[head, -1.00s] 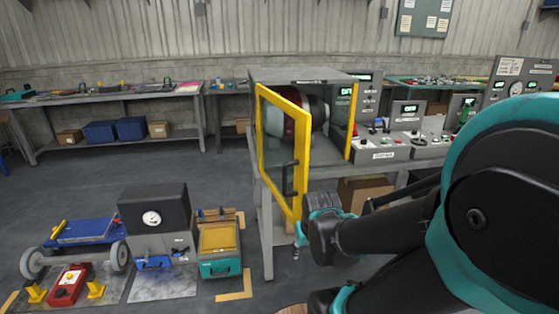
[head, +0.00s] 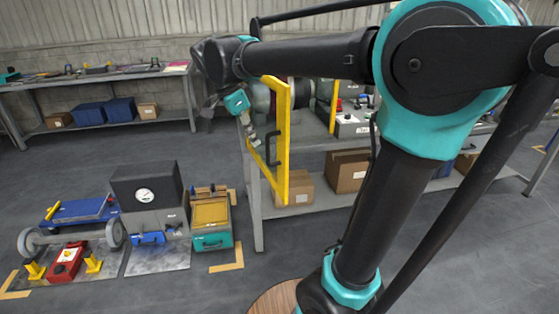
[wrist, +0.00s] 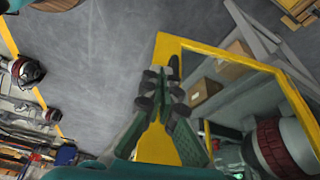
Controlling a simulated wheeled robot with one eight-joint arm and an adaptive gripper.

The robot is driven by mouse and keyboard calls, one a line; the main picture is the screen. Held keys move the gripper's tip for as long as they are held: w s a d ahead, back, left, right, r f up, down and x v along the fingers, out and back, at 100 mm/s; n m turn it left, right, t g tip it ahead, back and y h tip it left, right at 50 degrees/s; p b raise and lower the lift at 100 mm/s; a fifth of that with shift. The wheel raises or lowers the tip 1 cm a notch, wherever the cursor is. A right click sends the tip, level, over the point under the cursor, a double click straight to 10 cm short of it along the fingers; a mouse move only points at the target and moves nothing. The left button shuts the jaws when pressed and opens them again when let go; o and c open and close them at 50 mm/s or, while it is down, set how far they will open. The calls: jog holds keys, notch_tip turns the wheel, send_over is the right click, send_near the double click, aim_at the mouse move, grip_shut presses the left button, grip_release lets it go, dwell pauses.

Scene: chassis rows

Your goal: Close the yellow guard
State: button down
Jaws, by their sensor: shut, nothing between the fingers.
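The yellow guard (head: 284,150) is a yellow-framed clear door with a dark handle (head: 271,150) on the machine enclosure. It stands swung out, away from the front opening. In the wrist view its yellow frame (wrist: 205,50) fills the middle. My gripper (head: 252,138) is at the left side of the guard, near its upper left part in the head view. In the wrist view my gripper (wrist: 162,84) is shut and empty, its fingers over the yellow frame. I cannot tell whether they touch it. A dark red and grey chuck (wrist: 275,145) shows inside the machine.
My arm hides much of the enclosure in the head view. Cardboard boxes (head: 347,171) lie on the shelf below. A teal-fronted case (head: 212,241), a gauge box (head: 147,188) and a blue cart (head: 80,210) stand on the floor at left. Floor between them and the back bench is clear.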

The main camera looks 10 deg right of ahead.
send_over(284, 170)
jog(key=a, duration=0.2)
jog(key=shift+s+a+f, duration=0.1)
jog(key=shift+s+f, duration=0.1)
jog(key=shift+f, duration=1.95)
jog(key=shift+s+f, duration=0.15)
jog(key=shift+f, duration=1.95)
